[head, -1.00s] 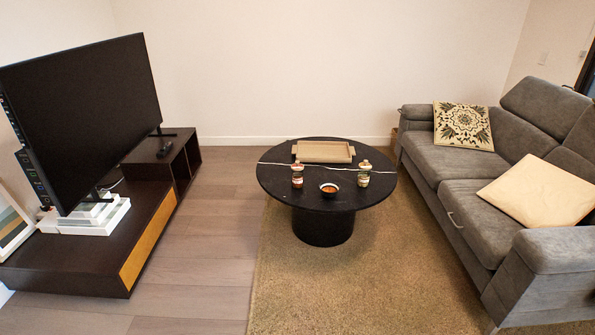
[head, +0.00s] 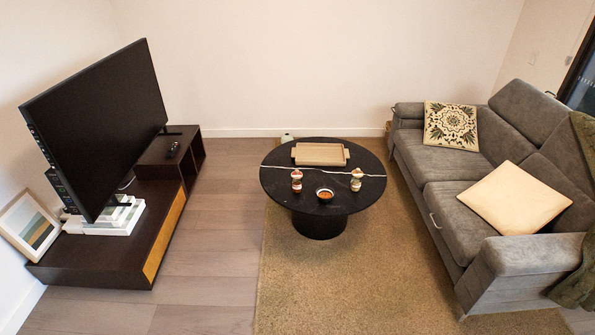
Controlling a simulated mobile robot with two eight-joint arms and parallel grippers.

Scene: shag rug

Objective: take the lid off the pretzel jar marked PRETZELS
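Two small jars stand upright on the round black table (head: 278,192). The left jar (head: 296,181) has reddish-brown contents, a pale label band and a light top. The right jar (head: 356,180) looks similar, also with a light top. Both are too small for me to read a label, so I cannot tell which is marked PRETZELS. Neither of my grippers is in view.
A bowl with orange contents (head: 325,193) sits between the jars, nearer the front edge. A tan tray (head: 320,154) lies behind them. A grey sofa (head: 425,166) stands right, a TV cabinet (head: 110,262) left. Rug (head: 350,280) and wood floor in front are clear.

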